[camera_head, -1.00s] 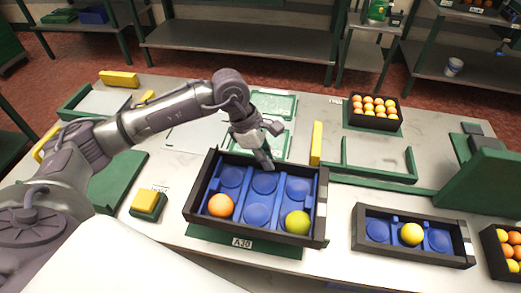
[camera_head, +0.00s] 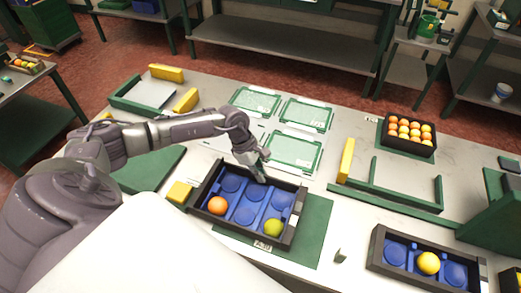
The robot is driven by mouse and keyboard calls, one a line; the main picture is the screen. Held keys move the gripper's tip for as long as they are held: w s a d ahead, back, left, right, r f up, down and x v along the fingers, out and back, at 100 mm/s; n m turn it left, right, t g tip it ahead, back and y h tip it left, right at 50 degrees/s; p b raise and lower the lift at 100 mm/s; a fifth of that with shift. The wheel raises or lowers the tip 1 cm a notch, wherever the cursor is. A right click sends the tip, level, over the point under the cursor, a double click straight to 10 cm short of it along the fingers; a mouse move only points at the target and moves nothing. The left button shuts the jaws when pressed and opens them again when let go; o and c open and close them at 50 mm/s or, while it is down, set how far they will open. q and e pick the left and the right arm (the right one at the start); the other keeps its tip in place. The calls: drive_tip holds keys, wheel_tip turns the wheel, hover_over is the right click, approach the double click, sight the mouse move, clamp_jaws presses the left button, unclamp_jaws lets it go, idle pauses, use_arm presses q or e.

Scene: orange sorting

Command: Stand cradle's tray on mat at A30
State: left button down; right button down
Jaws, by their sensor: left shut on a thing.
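The tray (camera_head: 290,232) is black-walled with a blue insert of round pockets. It holds an orange fruit (camera_head: 217,205) at front left and a yellow-green fruit (camera_head: 273,228) at front right. My left gripper (camera_head: 260,177) is shut on the tray's far wall; the fingertips are partly hidden. The tray is over the green mat (camera_head: 313,230), whose front label (camera_head: 263,246) reads A30. Bare mat shows on the right and in front, while the tray reaches past it on the left. I cannot tell whether the tray touches the mat. My right gripper is not in view.
An empty green cradle frame (camera_head: 395,198) and an upright yellow block (camera_head: 346,160) stand right. Another blue-lined tray (camera_head: 380,262) with a yellow fruit is at front right. A yellow block (camera_head: 179,193) sits close left of the held tray. A crate of oranges (camera_head: 385,136) stands behind.

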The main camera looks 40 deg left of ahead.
use_arm(q)
drive_tip(key=shift+f, duration=0.2)
drive_tip(key=shift+f+b, duration=0.2)
drive_tip(key=shift+b, duration=0.1)
drive_tip(key=c, duration=1.3)
unclamp_jaws()
drive_tip(key=shift+r, duration=0.1)
